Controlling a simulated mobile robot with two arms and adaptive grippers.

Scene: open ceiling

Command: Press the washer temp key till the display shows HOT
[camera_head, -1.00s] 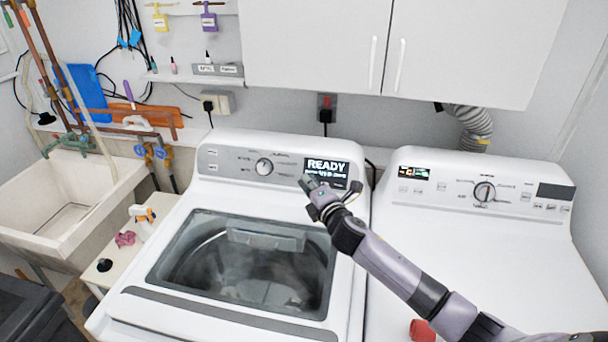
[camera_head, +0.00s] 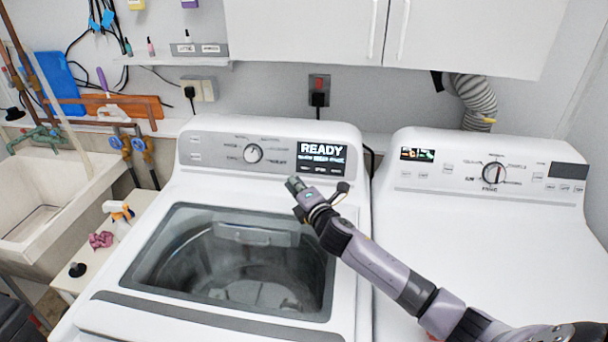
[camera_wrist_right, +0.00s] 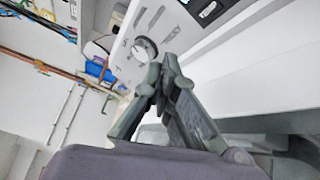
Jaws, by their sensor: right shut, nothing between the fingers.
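The white washer (camera_head: 105,318) stands in the middle of the head view, with its glass lid down. Its rear panel has a dial (camera_head: 252,153) and a black display (camera_head: 321,153) reading READY, with a smaller line below too blurred to read. The dial also shows in the right wrist view (camera_wrist_right: 144,48). I cannot make out which marking is the temp key. My right gripper (camera_head: 294,185) is shut and empty, its tips just below and left of the display, in front of the panel. It also shows in the wrist view (camera_wrist_right: 165,64). My left gripper is out of view.
A white dryer (camera_head: 470,215) stands right of the washer. White cabinets (camera_head: 300,32) hang above. A sink (camera_head: 45,205) and a small stand with a spray bottle (camera_head: 118,212) are at the left.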

